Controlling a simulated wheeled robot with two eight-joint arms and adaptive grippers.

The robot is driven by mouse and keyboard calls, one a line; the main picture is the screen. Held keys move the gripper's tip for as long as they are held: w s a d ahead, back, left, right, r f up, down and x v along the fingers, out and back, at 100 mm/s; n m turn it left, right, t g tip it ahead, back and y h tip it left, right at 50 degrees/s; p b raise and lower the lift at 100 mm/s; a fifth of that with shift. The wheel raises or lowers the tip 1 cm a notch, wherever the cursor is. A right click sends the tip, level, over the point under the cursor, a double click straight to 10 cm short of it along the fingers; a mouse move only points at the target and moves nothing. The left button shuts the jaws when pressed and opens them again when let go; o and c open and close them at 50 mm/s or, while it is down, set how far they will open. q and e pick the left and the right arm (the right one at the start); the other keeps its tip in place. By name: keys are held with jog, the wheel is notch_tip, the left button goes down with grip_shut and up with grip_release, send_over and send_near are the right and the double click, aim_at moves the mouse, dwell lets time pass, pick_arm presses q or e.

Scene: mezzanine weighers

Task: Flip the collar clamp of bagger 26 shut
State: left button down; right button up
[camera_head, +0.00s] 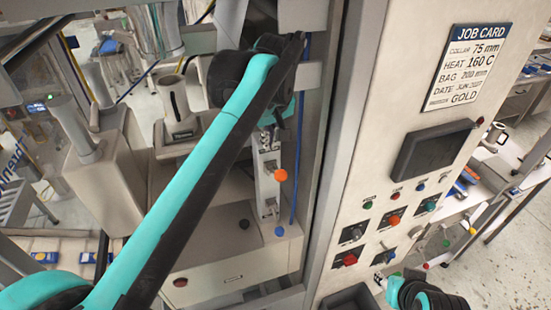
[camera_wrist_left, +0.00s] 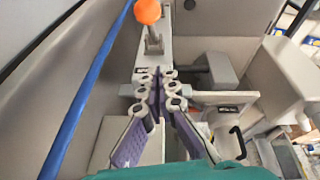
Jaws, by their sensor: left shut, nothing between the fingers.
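An orange-knobbed lever (camera_head: 280,175) stands out from a pale upright bracket (camera_head: 267,190) on the machine. I take it for the collar clamp, but no label reading 26 is legible. The orange knob (camera_wrist_left: 147,12) also shows at the top of the left wrist view, on a metal stem. My left gripper (camera_wrist_left: 158,88) is shut and empty, in front of the bracket and below the knob in that view, apart from the knob. In the head view my left arm mostly hides this gripper. Part of my right arm shows at lower right; its fingers cannot be made out clearly.
A blue tube (camera_head: 299,130) runs down beside the bracket and crosses the left wrist view (camera_wrist_left: 88,90). A control panel (camera_head: 365,215) with several buttons stands right, under a job card (camera_head: 469,65). A pale hopper-like cup (camera_head: 180,105) is left of the bracket.

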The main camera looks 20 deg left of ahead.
aim_at(277, 174)
pick_arm(q)
jog(key=f, duration=0.1)
jog(key=s+d+f, duration=0.1)
jog(key=f, duration=0.1)
jog(key=d+f+p, duration=0.1)
jog(key=f, duration=0.1)
jog(key=shift+s, duration=0.2)
jog(key=shift+w, duration=0.1)
